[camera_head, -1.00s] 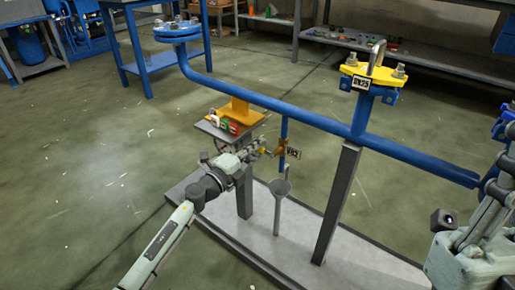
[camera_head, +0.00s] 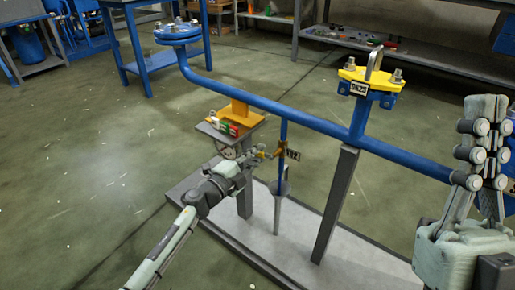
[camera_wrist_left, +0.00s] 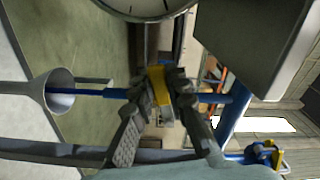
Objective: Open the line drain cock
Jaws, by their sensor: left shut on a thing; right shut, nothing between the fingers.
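The line drain cock is a small brass-yellow fitting (camera_head: 280,149) on a thin blue drain pipe (camera_head: 284,130) that drops from the big blue line, with a dark tag beside it. My left gripper (camera_head: 266,153) reaches it from the left. In the left wrist view my left fingers (camera_wrist_left: 158,92) are closed on the yellow part of the cock (camera_wrist_left: 157,76); they hide much of it, and the handle's angle is unclear. My right gripper (camera_head: 487,110) is shut and empty, fingers pointing up, at the right, well away from the cock.
A grey funnel (camera_head: 280,188) stands under the drain pipe. Grey posts (camera_head: 335,205) carry the blue line (camera_head: 320,123). A yellow-topped flange (camera_head: 371,76) is at upper right. A small shelf (camera_head: 228,131) with colored items sits above my left gripper. A round gauge (camera_wrist_left: 145,8) is close in the wrist view.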

